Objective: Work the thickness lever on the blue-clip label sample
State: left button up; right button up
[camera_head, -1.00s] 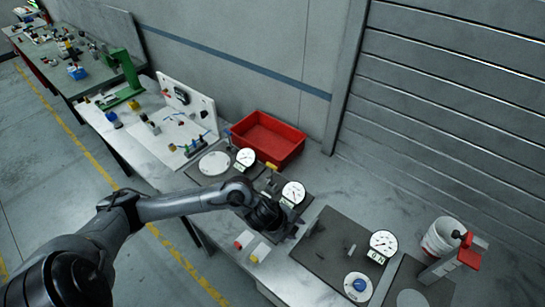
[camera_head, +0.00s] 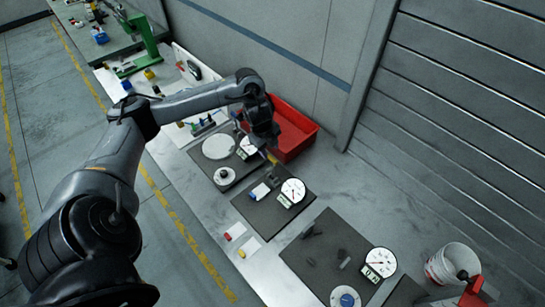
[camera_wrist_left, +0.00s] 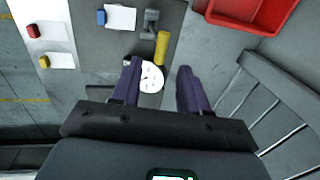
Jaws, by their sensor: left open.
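The blue-clip label sample (camera_head: 260,191), a white card with a blue clip, lies on the dark mat of the middle gauge. It also shows in the left wrist view (camera_wrist_left: 120,17), beside the gauge's grey measuring head (camera_wrist_left: 150,22). The gauge's white dial (camera_head: 293,190) is clear in the head view. The yellow thickness lever (camera_wrist_left: 162,47) stands out beside it and shows in the head view (camera_head: 271,158). My left gripper (camera_wrist_left: 160,66) is open and empty above the gauge. The lever appears just ahead of the gap between its fingertips; I see no contact.
Red-clip (camera_head: 228,236) and yellow-clip (camera_head: 241,253) cards lie at the bench's front. A red bin (camera_head: 296,128) stands behind the arm. Another dial gauge (camera_head: 380,262) is at right, near a white bucket (camera_head: 450,262).

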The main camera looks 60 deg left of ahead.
aim_at(272, 158)
pick_arm(q)
jog(key=shift+w+a+f, duration=0.1)
jog(key=shift+w+f, duration=0.15)
jog(key=shift+f, duration=0.8)
jog(key=shift+w+f, duration=0.2)
jog(key=shift+f, duration=0.8)
jog(key=shift+w+a+f, duration=0.1)
jog(key=shift+w+f, duration=0.15)
jog(key=shift+f, duration=0.8)
grip_shut()
